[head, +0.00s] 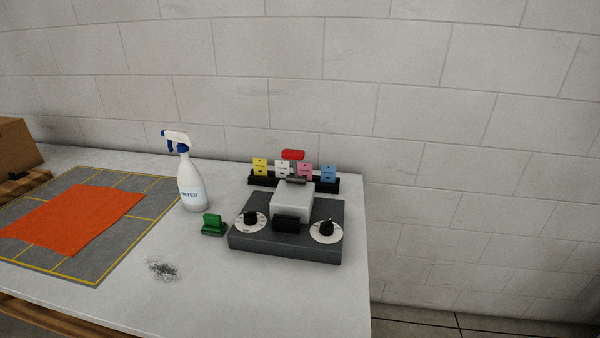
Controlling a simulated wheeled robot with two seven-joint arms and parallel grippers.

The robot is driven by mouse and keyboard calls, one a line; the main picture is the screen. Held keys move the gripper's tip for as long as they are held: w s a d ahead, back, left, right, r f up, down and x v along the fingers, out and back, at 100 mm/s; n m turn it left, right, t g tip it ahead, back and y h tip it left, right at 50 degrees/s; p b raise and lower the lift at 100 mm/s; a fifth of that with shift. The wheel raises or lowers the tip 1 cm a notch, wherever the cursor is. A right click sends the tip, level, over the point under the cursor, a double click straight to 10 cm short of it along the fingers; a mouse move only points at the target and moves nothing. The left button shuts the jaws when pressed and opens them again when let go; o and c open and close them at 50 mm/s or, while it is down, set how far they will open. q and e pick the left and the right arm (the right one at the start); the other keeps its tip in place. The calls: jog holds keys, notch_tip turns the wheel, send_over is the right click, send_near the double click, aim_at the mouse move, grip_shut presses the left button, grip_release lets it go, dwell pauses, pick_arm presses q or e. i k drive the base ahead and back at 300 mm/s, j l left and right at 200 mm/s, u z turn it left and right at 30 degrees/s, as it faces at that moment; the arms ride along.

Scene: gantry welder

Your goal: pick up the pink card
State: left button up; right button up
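The pink card (305,171) stands upright in a black card holder (262,180) behind the welder, between the white card (282,168) and the blue card (328,173). A yellow card (260,167) stands at the left end. The lower part of the pink card is partly hidden by the welder's top. The welder (245,238) is a dark grey box with a light block on top, a black front piece and two dials. Neither of my grippers shows in the head view.
A white spray bottle (192,187) and a green object (213,226) stand left of the welder. A red object (293,154) is behind the holder. An orange cloth (75,217) lies on a grey mat (150,190). The table's right edge is close to the welder.

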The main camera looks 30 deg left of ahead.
aim_at(305, 170)
jog(key=i+l+u, duration=0.8)
jog(key=l, duration=0.2)
jog(key=i+l+u, duration=0.4)
jog(key=l+u, duration=0.15)
jog(key=l, duration=0.3)
